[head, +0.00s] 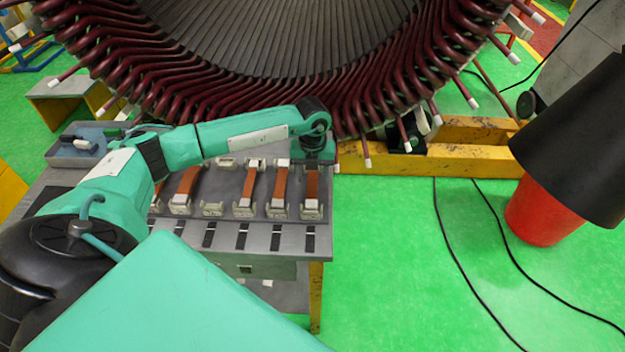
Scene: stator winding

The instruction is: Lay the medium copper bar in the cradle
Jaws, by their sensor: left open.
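Several orange-brown copper bars lie in a row on the grey bench, each resting on pale holder blocks. They include a left bar (187,182), a middle bar (250,184), another bar (281,184) and the rightmost bar (312,185). I cannot tell from their looks which is the medium one. One cradle (212,209) between the left and middle bars is empty, with its far block (227,163) bare. My left gripper (313,164) is open, pointing down over the far end of the rightmost bar; its fingertips are largely hidden. My right gripper is not in view.
The large stator with dark red windings (375,90) stands just behind the bench (265,232). A grey tray (75,150) sits at the bench's back left.

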